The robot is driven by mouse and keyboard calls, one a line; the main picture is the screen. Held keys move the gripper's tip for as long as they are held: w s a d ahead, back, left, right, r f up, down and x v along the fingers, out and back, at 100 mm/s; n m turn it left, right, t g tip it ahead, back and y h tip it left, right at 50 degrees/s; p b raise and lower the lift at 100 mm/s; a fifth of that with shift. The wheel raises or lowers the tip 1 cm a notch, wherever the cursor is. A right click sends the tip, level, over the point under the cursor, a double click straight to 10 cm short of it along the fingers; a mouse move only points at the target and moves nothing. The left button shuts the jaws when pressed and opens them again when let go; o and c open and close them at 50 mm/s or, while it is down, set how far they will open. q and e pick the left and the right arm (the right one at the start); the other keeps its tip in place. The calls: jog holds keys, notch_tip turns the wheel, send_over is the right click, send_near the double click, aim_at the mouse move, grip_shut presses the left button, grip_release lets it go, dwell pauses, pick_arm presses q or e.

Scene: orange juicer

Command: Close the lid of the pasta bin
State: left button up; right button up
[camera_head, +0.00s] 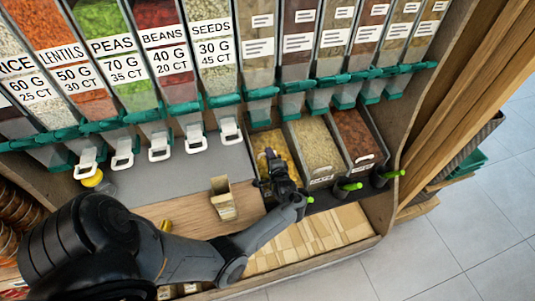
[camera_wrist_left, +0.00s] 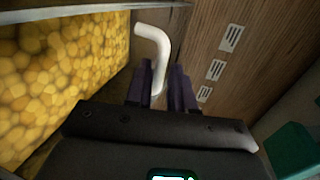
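The bin with yellow contents, which looks like the pasta bin (camera_head: 264,142), is leftmost of the low bins at the foot of the dispensers. Its contents (camera_wrist_left: 60,85) fill the left of the wrist view. A white bent handle (camera_wrist_left: 154,48) rises there, its lower end between the fingers of my left gripper (camera_wrist_left: 163,85). A gap shows between handle and right finger, so the gripper looks open around it. In the head view the left gripper (camera_head: 275,165) covers the bin's front. I cannot make out the lid's position. My right gripper is not in view.
Two more low bins, one tan (camera_head: 316,146) and one reddish brown (camera_head: 357,136), stand to the right. Scoops with green handle ends (camera_head: 352,187) are along their front. A small carton (camera_head: 223,198) stands on the counter left of my gripper. Labelled dispensers (camera_head: 210,45) line the back.

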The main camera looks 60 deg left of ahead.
pick_arm(q)
jog(key=shift+a, duration=0.1)
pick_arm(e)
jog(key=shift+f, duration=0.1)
pick_arm(q)
jog(key=shift+f, duration=0.1)
grip_shut()
